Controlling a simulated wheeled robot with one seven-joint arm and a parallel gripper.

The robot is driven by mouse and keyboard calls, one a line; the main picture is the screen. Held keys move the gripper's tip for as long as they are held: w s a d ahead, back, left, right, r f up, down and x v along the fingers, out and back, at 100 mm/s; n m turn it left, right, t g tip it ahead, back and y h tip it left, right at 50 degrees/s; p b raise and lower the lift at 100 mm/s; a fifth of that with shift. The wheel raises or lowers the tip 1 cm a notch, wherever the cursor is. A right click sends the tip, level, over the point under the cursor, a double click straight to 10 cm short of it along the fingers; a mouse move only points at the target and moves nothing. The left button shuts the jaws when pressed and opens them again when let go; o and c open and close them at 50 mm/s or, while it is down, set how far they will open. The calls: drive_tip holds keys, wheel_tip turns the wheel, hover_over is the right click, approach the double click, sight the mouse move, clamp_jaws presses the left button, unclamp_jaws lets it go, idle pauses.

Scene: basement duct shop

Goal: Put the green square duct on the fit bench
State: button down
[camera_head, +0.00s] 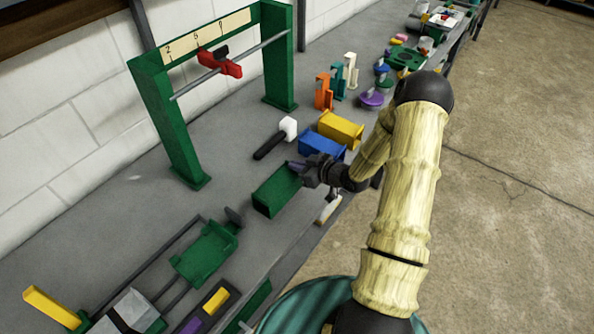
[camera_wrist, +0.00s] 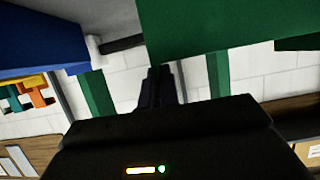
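The green square duct (camera_head: 278,190) lies on the grey workbench, in front of a blue one. My gripper (camera_head: 301,166) is at its far right end, low over the bench. In the wrist view the duct (camera_wrist: 235,25) fills the top, and the dark fingers (camera_wrist: 158,72) stand close together with their tips at its lower edge. I cannot tell whether a thin wall is between them. A green cradle on rails (camera_head: 205,252) stands at the lower left; I cannot tell whether it is the fit bench.
A blue duct (camera_head: 320,143) and a yellow duct (camera_head: 341,129) stand just beyond. A white-headed mallet (camera_head: 288,127) lies behind the green duct. A green gauge frame (camera_head: 172,125) with a red slider (camera_head: 220,64) stands by the wall. Bare bench lies left of the duct.

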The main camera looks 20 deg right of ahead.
drive_tip(key=shift+f, duration=1.35)
drive_tip(key=shift+f, duration=0.1)
drive_tip(key=c, duration=1.6)
unclamp_jaws()
drive_tip(key=shift+c, duration=0.2)
drive_tip(key=shift+r+p, duration=0.25)
drive_tip(key=shift+p, duration=0.15)
drive_tip(key=b+v, duration=0.3)
drive_tip(key=v, duration=0.9)
